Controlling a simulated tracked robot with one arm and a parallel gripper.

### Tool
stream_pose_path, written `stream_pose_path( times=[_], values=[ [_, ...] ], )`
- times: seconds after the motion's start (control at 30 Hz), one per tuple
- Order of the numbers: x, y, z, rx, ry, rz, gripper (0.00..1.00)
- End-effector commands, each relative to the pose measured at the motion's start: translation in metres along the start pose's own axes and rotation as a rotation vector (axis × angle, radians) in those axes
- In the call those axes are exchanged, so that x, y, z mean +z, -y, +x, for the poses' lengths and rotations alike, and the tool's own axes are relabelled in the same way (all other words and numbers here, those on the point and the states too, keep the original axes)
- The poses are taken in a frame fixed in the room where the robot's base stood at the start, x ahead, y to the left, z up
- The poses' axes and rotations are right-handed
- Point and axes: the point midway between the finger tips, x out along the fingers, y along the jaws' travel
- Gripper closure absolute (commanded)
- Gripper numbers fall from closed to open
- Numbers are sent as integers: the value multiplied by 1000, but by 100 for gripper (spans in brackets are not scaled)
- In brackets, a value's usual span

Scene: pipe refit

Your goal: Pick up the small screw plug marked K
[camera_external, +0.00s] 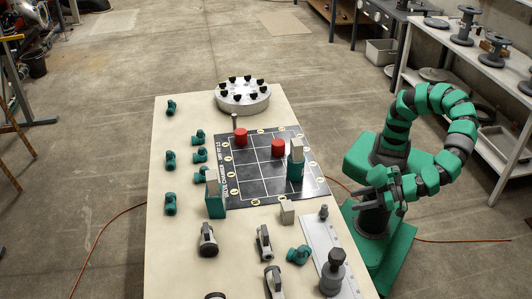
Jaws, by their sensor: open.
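I cannot read a K on any piece, so I cannot tell which one is the small screw plug marked K. Several small black plugs stand in a ring on the round grey disc (243,103) at the table's far end. A small grey knobbed piece (324,212) stands on the pale strip (322,240) at the table's right edge. A larger dark grey knobbed piece (333,273) stands at the strip's near end. My gripper (393,204) is open and looks empty. It is folded close to my base, right of the table and apart from these pieces.
Green fittings (170,160) line the table's left side. Grey valve-like pieces (208,240) stand near the front. Shelves (465,55) stand behind my arm.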

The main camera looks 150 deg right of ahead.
Motion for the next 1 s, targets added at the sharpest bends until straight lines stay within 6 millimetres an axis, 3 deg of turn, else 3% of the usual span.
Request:
stream_pose_path(
  times=[0.4, 0.77, 1.0],
  values=[
    [2, -1, 65, 5, -2, 6, 55],
    [4, -1, 93, 4, -3, 4, 55],
    [10, 0, 126, 3, -1, 5, 55]
  ],
)
